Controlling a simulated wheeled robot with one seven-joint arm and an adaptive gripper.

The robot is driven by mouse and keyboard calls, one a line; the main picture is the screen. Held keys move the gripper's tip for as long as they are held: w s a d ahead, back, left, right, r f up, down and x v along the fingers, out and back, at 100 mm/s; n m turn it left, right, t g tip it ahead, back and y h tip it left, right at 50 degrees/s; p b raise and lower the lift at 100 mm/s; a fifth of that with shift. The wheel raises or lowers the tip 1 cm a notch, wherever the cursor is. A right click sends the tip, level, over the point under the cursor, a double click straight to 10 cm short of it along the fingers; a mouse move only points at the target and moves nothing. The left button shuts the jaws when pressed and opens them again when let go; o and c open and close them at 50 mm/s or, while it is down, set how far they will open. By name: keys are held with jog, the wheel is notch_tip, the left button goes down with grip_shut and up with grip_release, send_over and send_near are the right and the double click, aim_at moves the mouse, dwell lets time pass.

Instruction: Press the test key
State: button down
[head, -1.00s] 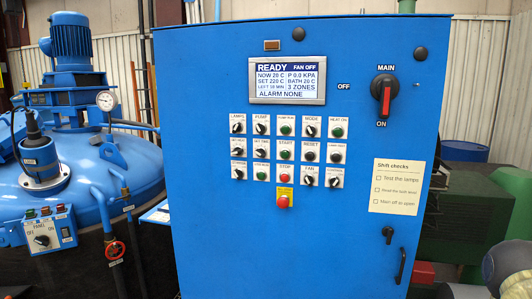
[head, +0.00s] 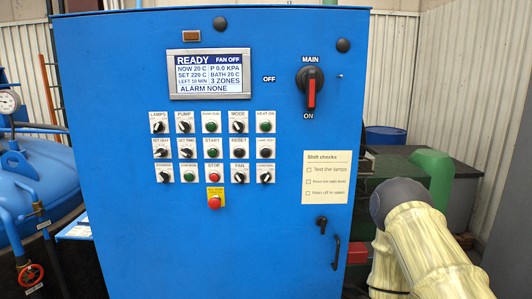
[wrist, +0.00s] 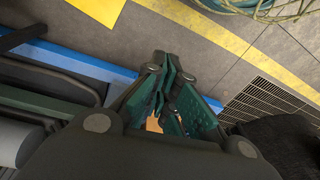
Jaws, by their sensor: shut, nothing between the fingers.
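The blue control cabinet (head: 200,255) fills the middle of the head view. Its key at the right end of the second row (head: 265,154) is small and dark, and its label seems to read LAMP TEST. RESET (head: 238,154) is beside it on the left, and the green HEAT ON key (head: 265,127) is above it. My gripper (wrist: 172,76) shows in the wrist view with its dark green fingers together and empty, over the floor. It is outside the head view, and no keys show in the wrist view.
The display (head: 209,74) reads READY, FAN OFF, ALARM NONE. The red MAIN switch handle (head: 311,94) points down to ON. A red stop button (head: 214,202) sits below the keys, and a door handle (head: 336,253) sticks out lower right. The blue vessel (head: 25,190) stands at left.

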aim_at(264, 155)
jog(key=w+a+r+n+t+y+p, duration=0.1)
jog(key=w+a+r+n+t, duration=0.2)
jog(key=w+r, duration=0.65)
jog(key=w+a+r+n+y+p, duration=0.1)
jog(key=w+a+r+n, duration=0.35)
jog(key=w+r, duration=0.45)
jog(key=w+a+r+n+t+y, duration=0.2)
jog(key=w+a+r, duration=0.3)
jog(key=w+r, duration=0.4)
jog(key=w+a+r+n+t+y, duration=0.1)
jog(key=w+a+r+n, duration=0.1)
jog(key=r, duration=1.1)
jog(key=w+a+r+n+t+y+p, duration=0.1)
jog(key=w+a+r+n, duration=0.2)
jog(key=r, duration=1)
jog(key=w+a+r+n+t+y+p, duration=0.1)
jog(key=w+r+n, duration=0.4)
jog(key=r, duration=0.8)
jog(key=shift+w+a+n+t, duration=0.45)
jog(key=shift+a+n, duration=0.2)
jog(key=shift+a, duration=0.25)
jog(key=shift+r, duration=0.1)
jog(key=shift+w+p, duration=0.75)
jog(key=shift+w, duration=3.6)
